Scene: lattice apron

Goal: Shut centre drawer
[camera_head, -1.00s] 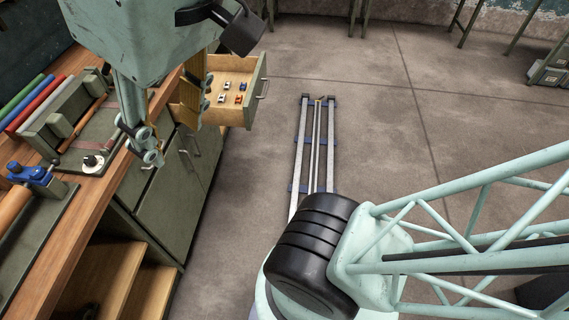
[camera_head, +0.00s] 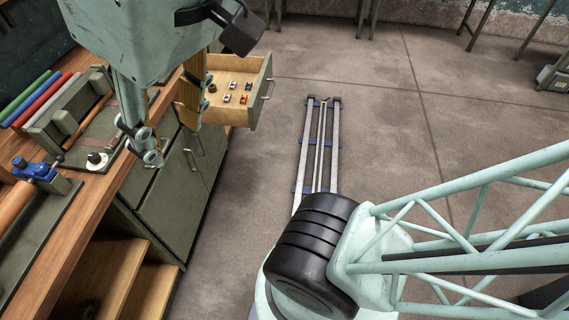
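A drawer (camera_head: 239,112) stands pulled out from the far part of the workbench, with a green front, a wooden inside and a metal handle (camera_head: 267,88). Several small toy cars and a small round item lie in it. My gripper (camera_head: 172,138) hangs at the upper left, between the camera and the bench. Its two fingers are apart, with nothing seen between them. Its right finger overlaps the drawer's left part in the picture and hides some of it. I cannot tell the gap in depth between finger and drawer, or see touch.
The wooden bench top (camera_head: 88,187) holds coloured rods (camera_head: 45,98), a blue vise (camera_head: 35,168) and a small round dial (camera_head: 97,160). Green cupboard doors (camera_head: 178,195) are below. My rail runs along the floor to the right of the bench.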

